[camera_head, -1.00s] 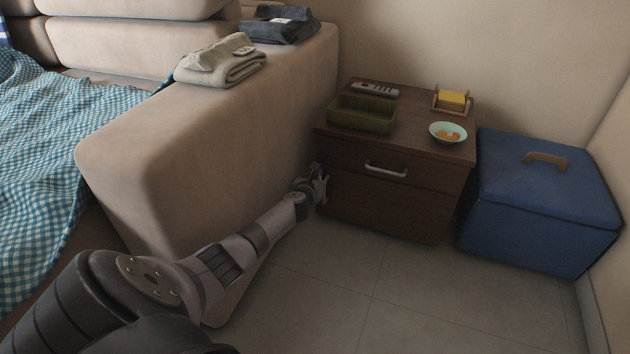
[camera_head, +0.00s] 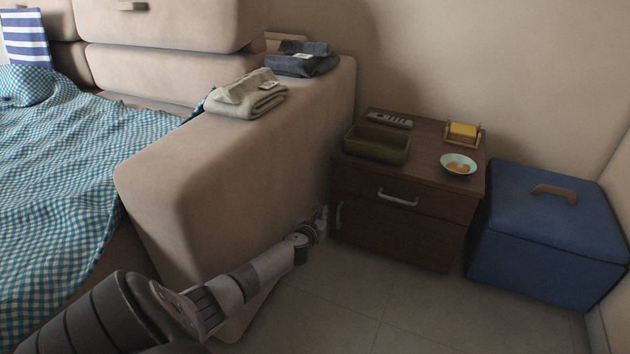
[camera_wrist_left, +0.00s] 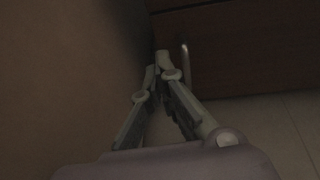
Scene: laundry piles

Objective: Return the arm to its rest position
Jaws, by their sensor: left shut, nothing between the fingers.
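My left arm comes in from the lower left of the head view, low beside the sofa's armrest (camera_head: 240,170). My left gripper (camera_head: 321,222) is at its far end, close to the left front edge of the dark wooden nightstand (camera_head: 400,243). In the left wrist view the gripper (camera_wrist_left: 158,68) has its fingertips together and holds nothing. The nightstand's lower front and a vertical handle (camera_wrist_left: 185,65) are just beyond the tips. I cannot tell whether they touch. My right gripper is not in view.
Folded beige (camera_head: 248,94) and dark (camera_head: 301,60) clothes lie on the armrest. A green tray (camera_head: 377,145), a remote (camera_head: 390,120), a bowl (camera_head: 458,164) and a yellow-filled holder (camera_head: 464,132) sit on the nightstand. A blue box (camera_head: 550,240) stands to its right. The tiled floor in front is clear.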

